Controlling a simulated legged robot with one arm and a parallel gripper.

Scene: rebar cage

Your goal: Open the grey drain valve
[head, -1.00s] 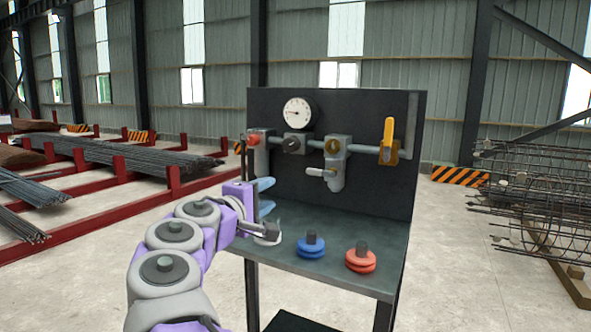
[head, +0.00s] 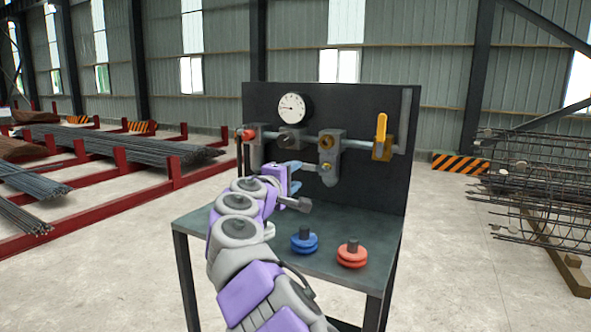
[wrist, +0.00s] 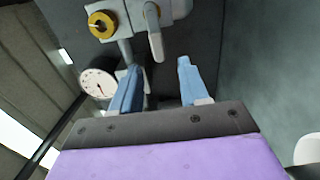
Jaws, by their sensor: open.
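The grey drain valve (head: 329,176) hangs low on the pipework of the dark panel. Its grey lever handle (wrist: 154,36) shows clearly in the wrist view, beyond and between my fingertips. In the head view the lever is small and partly hard to separate from my fingers. My gripper (head: 299,175) has blue fingers and is just left of the valve. In the wrist view my gripper (wrist: 159,66) is open and empty, with the lever's lower end close to the gap. I cannot tell whether any finger touches it.
A gauge (head: 294,108), a red-handled fitting (head: 248,134) and a yellow lever valve (head: 381,136) are on the same panel. Blue (head: 304,241) and red (head: 352,254) knobbed discs stand on the bench (head: 215,235); a pale object is partly hidden behind my arm. Rebar lies either side.

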